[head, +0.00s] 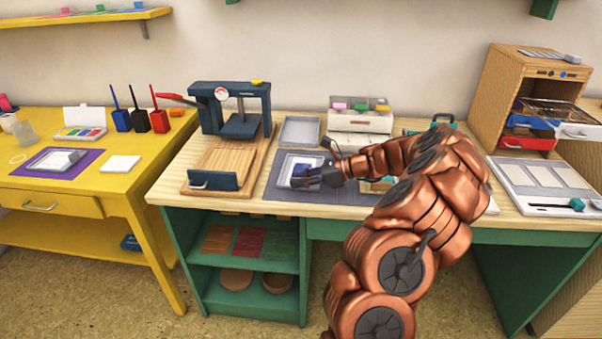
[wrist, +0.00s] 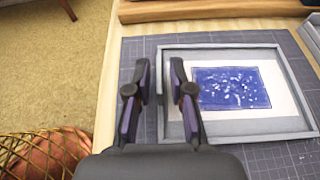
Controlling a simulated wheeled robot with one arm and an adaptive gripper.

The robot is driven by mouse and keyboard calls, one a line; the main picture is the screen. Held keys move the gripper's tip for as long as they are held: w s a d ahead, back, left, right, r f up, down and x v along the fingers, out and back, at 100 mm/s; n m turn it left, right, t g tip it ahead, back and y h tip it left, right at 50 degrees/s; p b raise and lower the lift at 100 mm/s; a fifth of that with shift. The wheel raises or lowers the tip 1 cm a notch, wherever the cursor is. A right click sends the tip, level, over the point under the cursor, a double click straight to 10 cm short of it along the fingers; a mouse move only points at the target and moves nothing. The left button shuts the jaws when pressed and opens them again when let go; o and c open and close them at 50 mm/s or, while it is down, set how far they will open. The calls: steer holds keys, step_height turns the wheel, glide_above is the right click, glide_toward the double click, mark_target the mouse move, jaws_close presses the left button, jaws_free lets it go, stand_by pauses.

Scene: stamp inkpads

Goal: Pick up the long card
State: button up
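A white card with a blue speckled print (wrist: 275,100) lies inside a grey rectangular frame (wrist: 235,52) on a dark gridded mat (wrist: 135,50). In the head view, this card (head: 297,161) is partly hidden behind my gripper (head: 305,178). My gripper also shows in the wrist view (wrist: 160,66), its two dark fingers apart with nothing between them. The fingers hang over the frame's left side, left of the blue print. Pale rectangular cards or panels (head: 543,174) lie on a board at the right; I cannot tell which card is the long one.
A press (head: 232,105) and a wooden board (head: 215,158) stand left of the mat. An empty grey tray (head: 299,131) lies behind it, beside a white box (head: 360,118). A wooden cabinet (head: 535,75) stands at the right. The yellow table (head: 100,185) is further left.

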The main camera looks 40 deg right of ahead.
jaws_close()
steer(key=shift+r, duration=0.1)
